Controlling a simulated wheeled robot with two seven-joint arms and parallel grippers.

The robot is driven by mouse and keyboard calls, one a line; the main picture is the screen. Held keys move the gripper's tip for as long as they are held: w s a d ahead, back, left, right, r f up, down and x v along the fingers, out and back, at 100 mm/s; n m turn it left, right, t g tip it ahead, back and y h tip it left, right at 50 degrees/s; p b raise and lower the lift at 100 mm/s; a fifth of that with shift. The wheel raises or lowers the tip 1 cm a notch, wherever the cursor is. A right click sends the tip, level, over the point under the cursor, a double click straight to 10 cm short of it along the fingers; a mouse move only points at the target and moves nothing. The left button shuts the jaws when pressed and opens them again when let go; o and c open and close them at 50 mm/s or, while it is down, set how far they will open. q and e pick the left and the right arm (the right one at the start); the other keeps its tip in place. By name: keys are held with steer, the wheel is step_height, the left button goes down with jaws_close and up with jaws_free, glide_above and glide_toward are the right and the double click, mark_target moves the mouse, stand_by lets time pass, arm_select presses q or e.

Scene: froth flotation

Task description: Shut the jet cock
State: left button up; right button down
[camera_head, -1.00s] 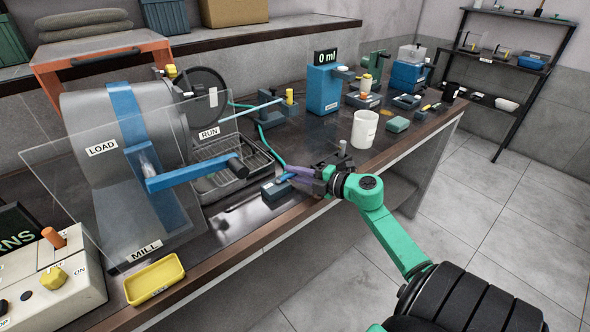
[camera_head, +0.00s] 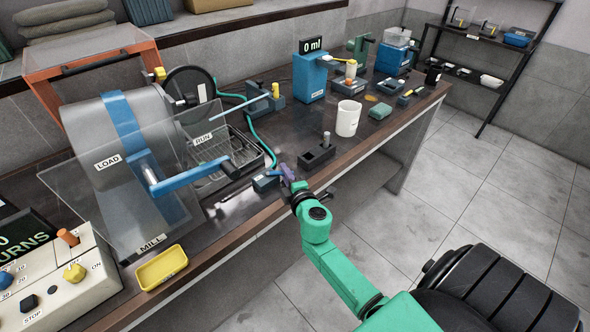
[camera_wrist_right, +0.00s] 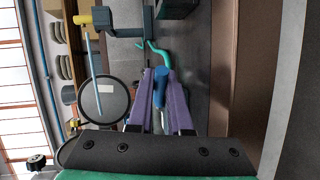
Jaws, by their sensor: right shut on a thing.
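A small dark-blue block (camera_head: 265,182) with a blue lever sits near the bench's front edge, at the lower end of a teal hose (camera_head: 262,140); I take it for the jet cock. My right gripper (camera_head: 287,173) is beside its right end, with purple fingers shut on the blue lever. In the right wrist view the lever (camera_wrist_right: 160,84) lies between the two purple fingers (camera_wrist_right: 160,98), with the teal hose (camera_wrist_right: 158,50) beyond it. The fingers hide part of the lever. My left gripper is not in view.
A dark holder with an upright peg (camera_head: 317,157) stands close to the right of the gripper. The mill's clear guard (camera_head: 110,200) and blue crank (camera_head: 190,178) are to the left. A white beaker (camera_head: 348,119) stands behind. The bench edge (camera_head: 230,232) is in front.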

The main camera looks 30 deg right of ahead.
steer(key=shift+s+m+h, duration=0.1)
steer(key=shift+m+h, duration=0.2)
steer(key=c, duration=0.8)
jaws_free()
steer(key=shift+c, duration=0.2)
steer(key=b+v, duration=0.3)
steer(key=v, duration=1.1)
steer(key=shift+s+r, duration=0.2)
